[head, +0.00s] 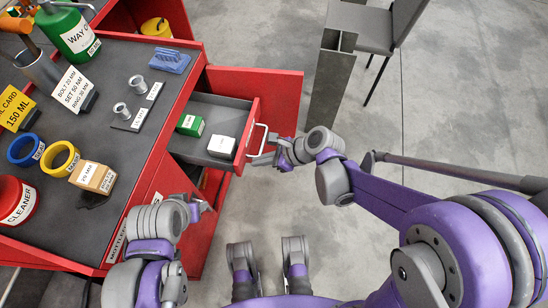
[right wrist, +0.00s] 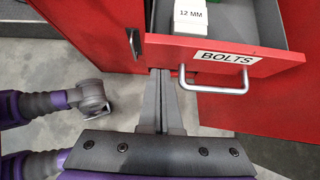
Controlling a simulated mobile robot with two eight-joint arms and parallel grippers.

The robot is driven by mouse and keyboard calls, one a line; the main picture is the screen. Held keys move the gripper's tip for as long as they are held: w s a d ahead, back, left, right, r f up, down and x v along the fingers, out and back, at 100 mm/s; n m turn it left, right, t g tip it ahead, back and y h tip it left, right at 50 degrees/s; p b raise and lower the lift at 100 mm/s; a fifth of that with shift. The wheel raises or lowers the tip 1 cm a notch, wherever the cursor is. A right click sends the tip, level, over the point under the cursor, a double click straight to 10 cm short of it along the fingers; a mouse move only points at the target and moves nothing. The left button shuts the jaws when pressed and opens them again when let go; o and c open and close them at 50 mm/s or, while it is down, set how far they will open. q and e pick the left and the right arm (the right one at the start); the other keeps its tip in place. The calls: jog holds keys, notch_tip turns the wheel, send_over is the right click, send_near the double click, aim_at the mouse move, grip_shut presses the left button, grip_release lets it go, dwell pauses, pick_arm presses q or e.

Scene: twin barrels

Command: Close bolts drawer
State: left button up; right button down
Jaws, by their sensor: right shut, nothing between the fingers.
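The bolts drawer (head: 245,143) stands pulled out of the red cabinet in the head view, holding a green box (head: 190,125) and a white box (head: 222,147). In the right wrist view its red front (right wrist: 168,50) carries a BOLTS label and a metal handle (right wrist: 228,86). My right gripper (head: 258,160) is shut and empty at the drawer front, beside the handle and not around it. Its fingers also show in the right wrist view (right wrist: 160,82), left of the handle; I cannot tell if they touch the front. My left gripper (head: 203,206) is near the cabinet's front side; its jaw opening is unclear.
The cabinet top (head: 115,75) bears a green bottle (head: 75,35), yellow and blue rings, a red cleaner can (head: 14,203) and bolts on a plate. A grey post (head: 330,80) and chair stand right; floor between is clear.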

jog(key=shift+w+a+r, duration=0.1)
jog(key=shift+w+a, duration=0.1)
jog(key=shift+a, duration=0.5)
jog(key=shift+w+a, duration=0.2)
jog(key=shift+a, duration=0.45)
jog(key=w+a, duration=0.2)
jog(key=a, duration=0.5)
jog(key=w+a, duration=0.2)
jog(key=a, duration=0.5)
jog(key=w+a, duration=0.3)
jog(key=a, duration=0.4)
jog(key=shift+a, duration=0.15)
